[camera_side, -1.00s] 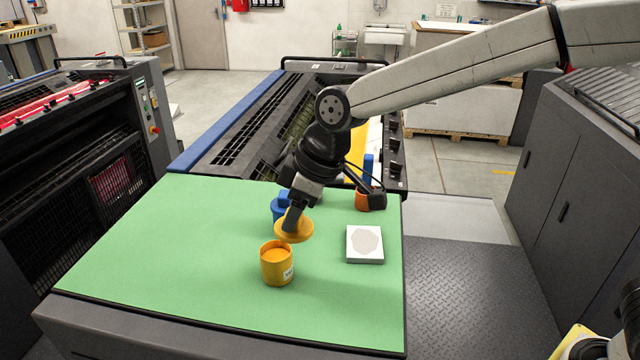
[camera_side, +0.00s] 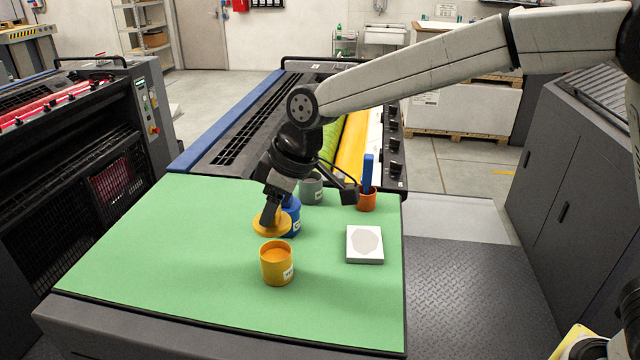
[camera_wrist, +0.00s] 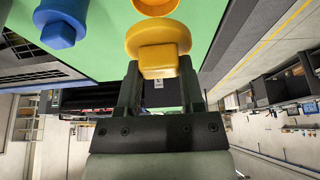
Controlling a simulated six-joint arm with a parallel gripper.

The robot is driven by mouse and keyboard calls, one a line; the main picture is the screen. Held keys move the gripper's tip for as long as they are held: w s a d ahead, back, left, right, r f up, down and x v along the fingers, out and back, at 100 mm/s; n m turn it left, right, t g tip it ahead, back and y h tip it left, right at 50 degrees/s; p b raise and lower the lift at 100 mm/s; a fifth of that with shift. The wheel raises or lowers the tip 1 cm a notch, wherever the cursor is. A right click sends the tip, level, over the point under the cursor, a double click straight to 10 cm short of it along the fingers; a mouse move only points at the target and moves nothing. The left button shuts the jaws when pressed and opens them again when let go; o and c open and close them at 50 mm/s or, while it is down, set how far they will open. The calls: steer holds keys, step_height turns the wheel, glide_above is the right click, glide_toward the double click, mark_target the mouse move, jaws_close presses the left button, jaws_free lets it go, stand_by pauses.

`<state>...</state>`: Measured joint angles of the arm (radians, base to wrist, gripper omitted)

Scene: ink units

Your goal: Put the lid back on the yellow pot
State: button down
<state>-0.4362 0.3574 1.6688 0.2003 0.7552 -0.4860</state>
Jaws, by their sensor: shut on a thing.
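The yellow pot (camera_side: 276,266) stands upright and open on the green mat, with orange-yellow ink inside and a white label on its side. My gripper (camera_side: 268,222) is shut on the yellow lid (camera_side: 264,228) by its knob. The lid is held above the mat, behind and a little left of the pot in the side view, apart from it. In the wrist view the lid (camera_wrist: 156,42) sits between my fingers (camera_wrist: 158,80). A part of the pot (camera_wrist: 157,5) shows at the top edge there. The fingers hide part of the knob.
A blue pot (camera_side: 294,222) with its lid stands close behind the yellow lid. A grey pot (camera_side: 312,190) and an orange pot (camera_side: 366,200) holding a blue-handled tool (camera_side: 369,170) are farther back. A white block (camera_side: 365,244) lies right. The mat's left side (camera_side: 160,255) is clear.

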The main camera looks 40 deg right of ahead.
mark_target(280, 221)
steer(key=shift+f, duration=2.65)
steer(key=shift+f, duration=0.2)
stand_by(0.4)
jaws_free()
stand_by(0.4)
steer(key=shift+r, duration=0.15)
steer(key=shift+r, duration=3.35)
